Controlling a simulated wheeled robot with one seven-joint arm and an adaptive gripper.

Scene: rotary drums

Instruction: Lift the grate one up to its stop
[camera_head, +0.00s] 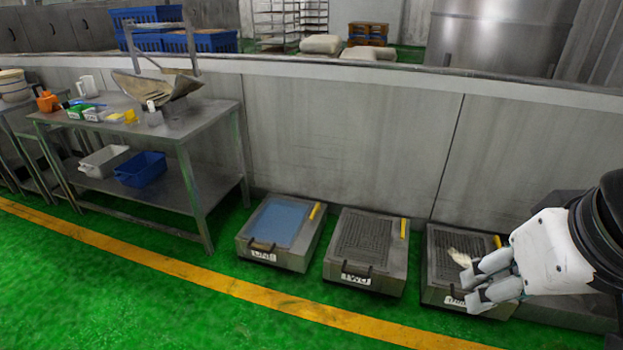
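The box labelled ONE (294,257) stands on the green floor against the grey wall, left of two similar boxes. Its top shows a flat blue surface (275,223), with a dark handle (262,246) at the front edge above the label. A yellow strip (315,211) lies at its back right. I cannot tell whether the blue surface is the grate itself or something seen through it. My gripper (467,290) is at the right, in front of the box labelled THREE, well away from box ONE. Its fingers look apart, with nothing seen between them.
Box TWO (338,268) stands between, with a dark grate and yellow strip. Box THREE (433,292) is partly hidden by my gripper; a pale object (459,257) shows on its top. A metal table (185,126) stands left. The floor in front, with a yellow line (290,312), is clear.

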